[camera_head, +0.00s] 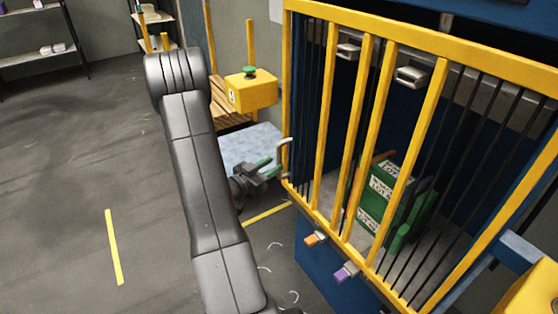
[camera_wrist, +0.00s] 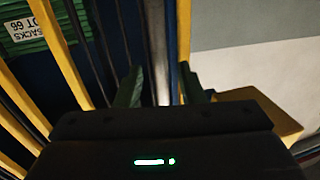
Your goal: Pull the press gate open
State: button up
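The press gate (camera_head: 343,115) is a yellow frame with yellow and black bars, standing closed across the front of the blue press. A grey, bent handle (camera_head: 285,156) sits on its left upright. My gripper (camera_head: 268,168) has green fingertips and is open, just left of the handle. In the wrist view, my gripper (camera_wrist: 160,90) has its fingertips apart, with a pale grey upright bar (camera_wrist: 155,50), possibly the handle, showing between them. I cannot tell whether either finger touches it.
Green labelled packs (camera_head: 375,195) lie behind the gate bars. An orange clip (camera_head: 315,239) and a purple clip (camera_head: 346,272) are at the gate's lower edge. A yellow box with a green button (camera_head: 250,90) stands behind my arm.

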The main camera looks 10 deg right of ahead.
aim_at(279, 176)
jog(key=shift+x, duration=1.95)
grip_shut()
